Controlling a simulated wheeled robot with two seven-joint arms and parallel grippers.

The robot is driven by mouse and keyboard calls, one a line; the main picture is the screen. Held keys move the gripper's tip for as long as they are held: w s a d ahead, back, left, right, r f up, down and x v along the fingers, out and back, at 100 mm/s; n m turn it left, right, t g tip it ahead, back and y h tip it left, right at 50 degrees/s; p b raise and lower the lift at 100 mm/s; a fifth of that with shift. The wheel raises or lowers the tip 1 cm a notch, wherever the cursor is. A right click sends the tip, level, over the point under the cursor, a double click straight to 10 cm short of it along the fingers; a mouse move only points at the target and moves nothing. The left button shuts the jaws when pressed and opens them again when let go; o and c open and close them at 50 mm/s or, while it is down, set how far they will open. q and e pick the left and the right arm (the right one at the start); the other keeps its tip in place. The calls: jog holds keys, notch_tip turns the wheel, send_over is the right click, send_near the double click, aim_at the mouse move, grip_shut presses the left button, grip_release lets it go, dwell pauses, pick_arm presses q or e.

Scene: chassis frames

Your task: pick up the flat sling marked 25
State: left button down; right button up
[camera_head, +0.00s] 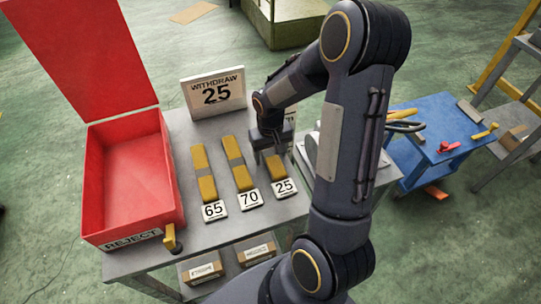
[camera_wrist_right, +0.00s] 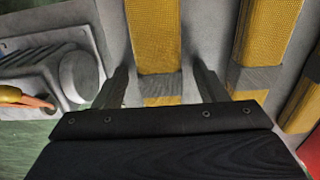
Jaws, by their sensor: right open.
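Three yellow flat slings with grey middle bands lie side by side on the grey table. The sling marked 25 (camera_head: 277,168) is the rightmost, with its white tag (camera_head: 285,188) at the near end. My right gripper (camera_head: 268,158) is over it and hides its far part. In the right wrist view, the open fingers stand on either side of a yellow sling (camera_wrist_right: 155,40), with its grey band between them. The slings marked 70 (camera_head: 243,178) and 65 (camera_head: 207,187) lie to the left. My left gripper is not in view.
A white sign (camera_head: 213,92) reading WITHDRAW 25 stands behind the slings. An open red REJECT box (camera_head: 96,190) is at the left. The neighbouring sling (camera_wrist_right: 268,35) lies close to one finger. A blue cart (camera_head: 428,130) with tools stands at the right.

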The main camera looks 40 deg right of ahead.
jog(key=c, duration=1.3)
jog(key=shift+r, duration=0.1)
